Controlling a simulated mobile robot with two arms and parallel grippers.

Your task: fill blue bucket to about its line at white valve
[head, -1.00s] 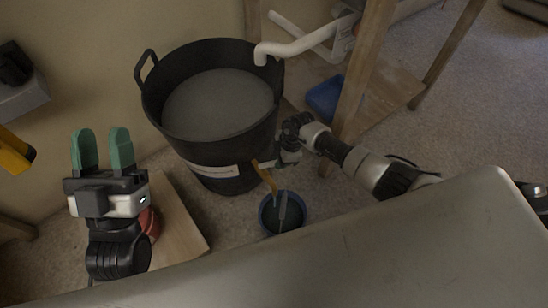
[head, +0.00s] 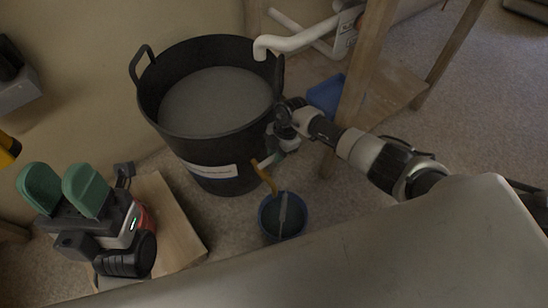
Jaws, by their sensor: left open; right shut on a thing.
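The blue bucket (head: 264,222) stands upright on the floor in front of the large black tub (head: 215,150). Its inside looks dark grey-blue; a pale strip crosses it, and I cannot make out the line. A tan spout (head: 264,176) slants down from the tub's lower side toward the bucket. A white valve piece (head: 268,161) shows at the spout's upper end. My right gripper (head: 275,157) is shut at this valve, its fingers partly hidden. My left gripper (head: 63,184) is open and empty, at the left, apart from the bucket.
The tub holds grey liquid or plaster. A white pipe (head: 300,42) curves over its rim. A wooden frame (head: 362,85) and a blue tray (head: 325,95) are at the right. A wooden board (head: 170,225) lies by my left gripper. Carpet lies open at right.

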